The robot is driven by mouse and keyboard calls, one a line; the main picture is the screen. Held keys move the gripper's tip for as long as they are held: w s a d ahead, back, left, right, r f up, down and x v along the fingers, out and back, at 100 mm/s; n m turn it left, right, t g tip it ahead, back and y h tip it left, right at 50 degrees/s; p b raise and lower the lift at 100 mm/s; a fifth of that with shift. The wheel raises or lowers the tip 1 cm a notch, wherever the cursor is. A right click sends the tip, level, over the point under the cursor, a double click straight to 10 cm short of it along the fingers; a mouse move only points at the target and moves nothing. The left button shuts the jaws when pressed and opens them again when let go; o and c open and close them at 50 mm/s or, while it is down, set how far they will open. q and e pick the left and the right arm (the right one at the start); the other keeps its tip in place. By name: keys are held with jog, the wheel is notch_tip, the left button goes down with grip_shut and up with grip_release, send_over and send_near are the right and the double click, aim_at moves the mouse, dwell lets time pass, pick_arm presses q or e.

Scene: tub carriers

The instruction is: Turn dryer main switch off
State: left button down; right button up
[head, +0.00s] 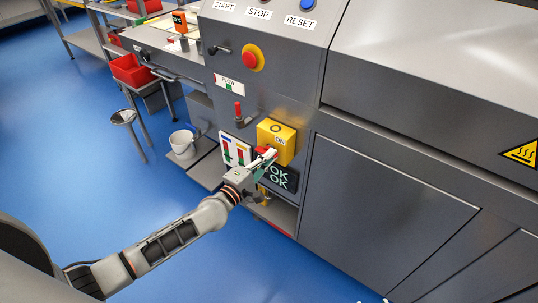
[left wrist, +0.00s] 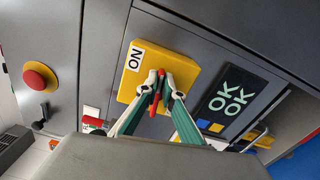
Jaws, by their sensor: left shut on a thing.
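The main switch is a yellow box (head: 287,152) on the grey front of the machine, with a white ON label (head: 280,140) on its face. It also shows in the wrist view as a yellow plate (left wrist: 192,66) with the ON label (left wrist: 134,58) at its left. A red handle (left wrist: 156,92) sticks out from the box. My left gripper (head: 264,156) is at the front of the box, and its fingers (left wrist: 164,82) are shut on the red handle. The fingers hide part of the handle and box.
A dark display reading OK twice (head: 281,178) is just below the switch. A red-and-yellow button (head: 252,58) and a red-handled lever (head: 239,114) are above. A white bucket (head: 182,144) stands left. Blue floor (head: 120,190) is open around my arm.

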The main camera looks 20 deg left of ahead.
pick_arm(q)
jog(key=shift+a+f+m, duration=0.4)
jog(key=shift+m, duration=0.5)
jog(key=shift+w+a, duration=0.1)
jog(key=c, duration=2)
grip_release()
jog(key=shift+r, duration=0.1)
jog(key=shift+a, duration=0.1)
jog(key=shift+d, duration=0.25)
jog(key=v, duration=1.2)
jog(key=shift+a+r, duration=0.1)
